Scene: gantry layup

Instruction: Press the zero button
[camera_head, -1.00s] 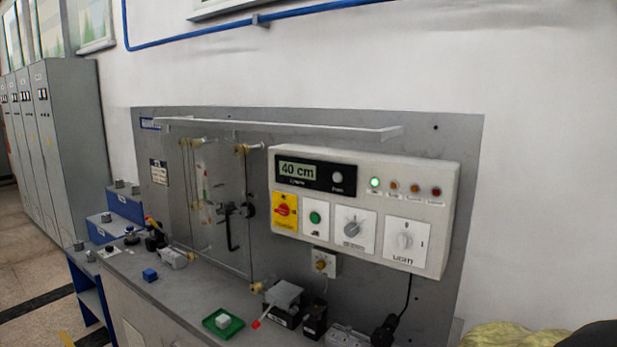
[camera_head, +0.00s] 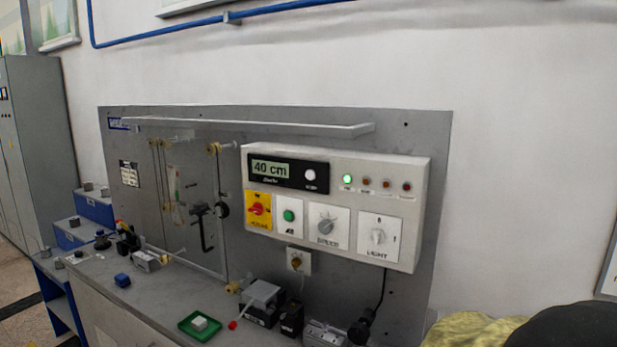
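A white control box (camera_head: 410,168) is mounted on the grey back panel. Its black display module (camera_head: 262,187) reads "40 cm". A round white button (camera_head: 309,174) sits at the right of that display; its small label is too blurred to read, so I cannot confirm it is the zero button. Below are a red knob on a yellow plate (camera_head: 259,209), a green button (camera_head: 289,216), a grey speed dial (camera_head: 327,226) and a light switch (camera_head: 377,236). My gripper is not in view.
The grey bench (camera_head: 90,297) carries a green tray with a white block (camera_head: 199,324), a blue cube (camera_head: 122,280) and black devices (camera_head: 291,319). A yellow cloth and a dark rounded shape fill the lower right.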

